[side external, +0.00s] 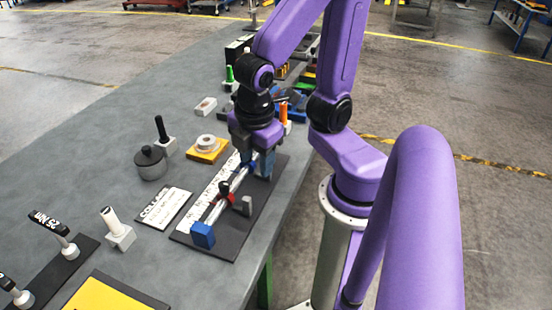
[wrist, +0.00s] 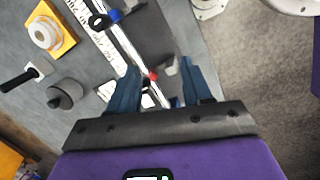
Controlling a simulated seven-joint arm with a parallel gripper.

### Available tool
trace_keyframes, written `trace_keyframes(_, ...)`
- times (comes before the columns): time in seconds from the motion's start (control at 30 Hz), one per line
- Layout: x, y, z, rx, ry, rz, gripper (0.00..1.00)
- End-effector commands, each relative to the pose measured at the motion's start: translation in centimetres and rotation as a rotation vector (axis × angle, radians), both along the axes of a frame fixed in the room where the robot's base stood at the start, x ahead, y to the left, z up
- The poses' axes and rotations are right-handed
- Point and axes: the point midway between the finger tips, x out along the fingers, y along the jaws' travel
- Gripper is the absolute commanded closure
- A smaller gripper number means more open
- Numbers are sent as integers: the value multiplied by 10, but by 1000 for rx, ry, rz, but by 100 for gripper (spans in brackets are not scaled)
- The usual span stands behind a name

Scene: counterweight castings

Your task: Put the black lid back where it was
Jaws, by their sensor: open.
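A small grey pot (side external: 151,166) stands on the bench left of the beam fixture, with a dark round lid (side external: 149,155) with a knob apparently resting on top. The pot also shows at the left of the wrist view (wrist: 66,93). No other black lid is clear to me. My gripper (side external: 256,165) is open, pointing down over the far part of the beam fixture. In the wrist view its two blue-grey fingers (wrist: 158,76) are spread on either side of the rail, with nothing visibly held. The far end of the rail is partly hidden by my gripper.
The fixture's dark base (side external: 240,232) carries a silver rail, a white scale, a blue end block (side external: 203,235) and a grey upright (side external: 247,205). A yellow block with a white roll (side external: 206,145), a black-handled tool (side external: 162,130) and a label plate (side external: 163,206) stand nearby.

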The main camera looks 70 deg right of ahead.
Motion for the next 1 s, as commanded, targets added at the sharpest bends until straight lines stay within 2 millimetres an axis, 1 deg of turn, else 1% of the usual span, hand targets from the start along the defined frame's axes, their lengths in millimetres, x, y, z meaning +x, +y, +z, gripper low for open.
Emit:
trace_keyframes(0.03,-13,0,3,56,15,-39,51)
trace_keyframes(0.1,-28,2,6,118,38,-84,51)
trace_keyframes(0.23,-43,4,10,177,66,-132,51)
trace_keyframes(0.33,-46,4,10,190,71,-140,51)
trace_keyframes(1.0,-45,4,10,187,71,-139,51)
